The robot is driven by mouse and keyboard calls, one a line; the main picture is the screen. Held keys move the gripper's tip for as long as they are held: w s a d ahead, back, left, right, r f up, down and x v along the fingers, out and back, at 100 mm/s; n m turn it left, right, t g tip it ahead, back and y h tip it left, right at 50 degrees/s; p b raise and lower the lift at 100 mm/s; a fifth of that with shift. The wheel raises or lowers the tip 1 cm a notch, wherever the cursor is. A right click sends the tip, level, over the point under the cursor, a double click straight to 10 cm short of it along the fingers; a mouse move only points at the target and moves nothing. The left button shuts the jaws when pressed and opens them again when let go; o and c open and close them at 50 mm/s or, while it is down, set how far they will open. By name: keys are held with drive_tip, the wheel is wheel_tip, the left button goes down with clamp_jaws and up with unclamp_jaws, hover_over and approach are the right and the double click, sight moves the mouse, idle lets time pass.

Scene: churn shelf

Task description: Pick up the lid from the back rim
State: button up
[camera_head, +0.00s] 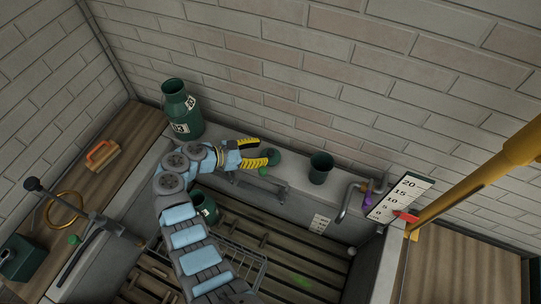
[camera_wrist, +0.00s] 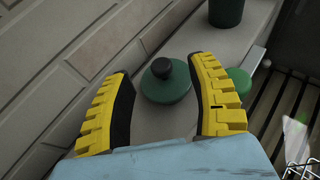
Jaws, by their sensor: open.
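The lid (camera_wrist: 168,91) is a green disc with a dark round knob (camera_wrist: 162,68). It lies flat on the grey back rim (camera_wrist: 236,48). In the head view the lid (camera_head: 275,157) is partly hidden by a finger. My gripper (camera_wrist: 160,70) is open, with its yellow ribbed fingers spread to the left and right of the lid in the wrist view. The lid shows between the fingertips with gaps at both sides. How high the fingers are above the rim is hard to tell. My gripper (camera_head: 268,149) reaches along the rim from the left in the head view.
A dark green cup (camera_head: 320,168) stands on the rim to the right. A tall green churn (camera_head: 178,112) stands at the left. Another green round piece (camera_wrist: 239,81) shows beside the right finger. A brick wall (camera_head: 300,80) rises close behind. A slatted floor (camera_head: 285,245) lies below the rim.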

sight(269, 152)
drive_tip(key=x, duration=0.4)
drive_tip(key=shift+d+f+b, duration=0.2)
drive_tip(key=shift+f+b, duration=0.1)
drive_tip(key=shift+a, duration=0.1)
drive_tip(key=shift+c, duration=0.2)
clamp_jaws()
